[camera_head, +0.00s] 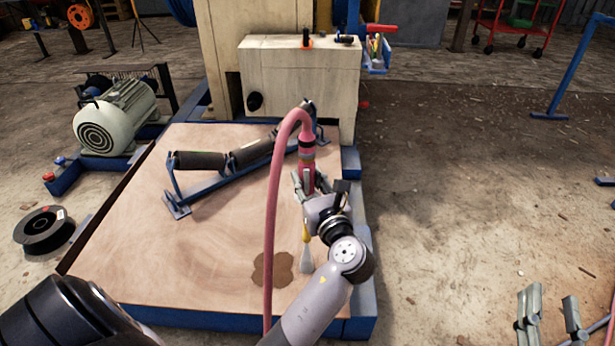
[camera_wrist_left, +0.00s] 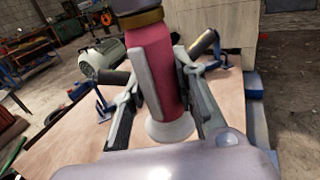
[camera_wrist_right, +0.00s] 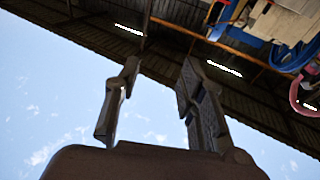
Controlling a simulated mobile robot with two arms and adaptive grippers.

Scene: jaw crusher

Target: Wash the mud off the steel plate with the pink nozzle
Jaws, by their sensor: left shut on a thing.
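The pink nozzle (camera_head: 307,165) is upright in my left gripper (camera_head: 309,187), with its pink hose arching up and down to the left. In the left wrist view my left gripper (camera_wrist_left: 170,103) is shut around the nozzle's body (camera_wrist_left: 164,65); a pale flared end shows below. The plate (camera_head: 190,255) is a broad tan surface on a blue frame. A brown mud patch (camera_head: 271,269) lies near its front right, below and left of the gripper. My right gripper (camera_head: 545,315) is at the lower right, open and empty; it also shows open in its wrist view (camera_wrist_right: 155,85).
A blue roller bracket (camera_head: 180,205) with dark rollers lies across the plate's back. A motor (camera_head: 115,120) and a black spool (camera_head: 45,230) stand left. Floor to the right is mostly clear.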

